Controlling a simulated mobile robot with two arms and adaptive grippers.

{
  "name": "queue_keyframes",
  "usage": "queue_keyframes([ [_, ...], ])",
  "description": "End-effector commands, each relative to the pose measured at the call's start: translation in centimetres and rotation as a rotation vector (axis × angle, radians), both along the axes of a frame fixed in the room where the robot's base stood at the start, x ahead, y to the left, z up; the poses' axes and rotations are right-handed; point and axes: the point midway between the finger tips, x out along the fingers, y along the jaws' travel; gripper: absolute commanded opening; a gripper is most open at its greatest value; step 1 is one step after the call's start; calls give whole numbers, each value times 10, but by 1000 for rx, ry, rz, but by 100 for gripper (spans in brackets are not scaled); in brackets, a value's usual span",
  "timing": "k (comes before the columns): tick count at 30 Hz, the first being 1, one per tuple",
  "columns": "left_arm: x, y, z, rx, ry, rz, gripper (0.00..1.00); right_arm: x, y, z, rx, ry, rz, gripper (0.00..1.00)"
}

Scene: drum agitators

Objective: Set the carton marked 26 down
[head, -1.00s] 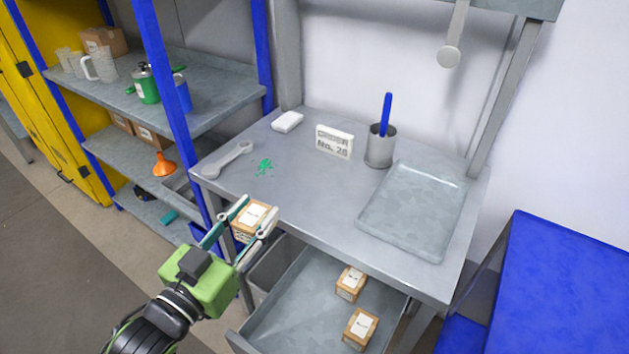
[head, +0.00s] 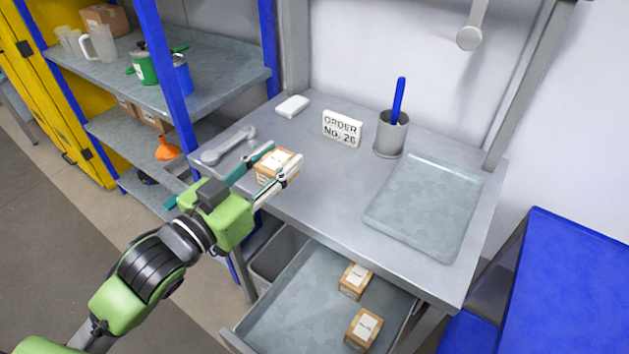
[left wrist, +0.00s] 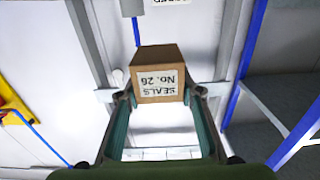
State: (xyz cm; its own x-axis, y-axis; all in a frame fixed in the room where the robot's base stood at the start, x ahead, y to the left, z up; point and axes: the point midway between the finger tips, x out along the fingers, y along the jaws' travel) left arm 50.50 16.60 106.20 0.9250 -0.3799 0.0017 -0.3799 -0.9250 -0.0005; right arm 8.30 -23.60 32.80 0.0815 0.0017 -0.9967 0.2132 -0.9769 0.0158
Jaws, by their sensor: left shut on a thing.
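My left gripper (head: 270,177) is shut on a small brown carton (head: 277,165) with a white label. In the head view the carton is at the left front part of the grey worktable (head: 310,213); I cannot tell whether it touches the top. In the left wrist view the carton (left wrist: 159,72) sits between the two fingers (left wrist: 159,103), and its label reads "SEALS No. 26", upside down. A sign (head: 342,129) reading "ORDER No. 26" stands at the back of the table. My right gripper is not in view.
A shallow grey tray (head: 425,208) lies on the table's right side. A cup with a blue handle (head: 391,134), a white block (head: 292,106) and a wrench (head: 229,145) are behind. The open drawer (head: 300,310) below holds two similar cartons (head: 355,281). The table's middle is clear.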

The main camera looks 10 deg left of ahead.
Motion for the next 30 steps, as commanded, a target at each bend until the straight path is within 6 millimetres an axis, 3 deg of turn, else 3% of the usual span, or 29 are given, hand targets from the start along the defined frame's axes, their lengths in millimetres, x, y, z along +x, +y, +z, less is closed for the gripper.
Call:
queue_keyframes([
  [6,51,-21,-22,-3,1,1,13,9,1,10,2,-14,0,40],
  [12,82,-34,-56,-1,4,1,13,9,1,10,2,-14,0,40],
  [24,107,-45,-90,-1,3,1,13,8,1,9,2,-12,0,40],
  [27,106,-45,-108,0,6,1,13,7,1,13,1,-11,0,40],
  [30,106,-45,-111,-1,4,0,13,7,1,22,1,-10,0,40],
])
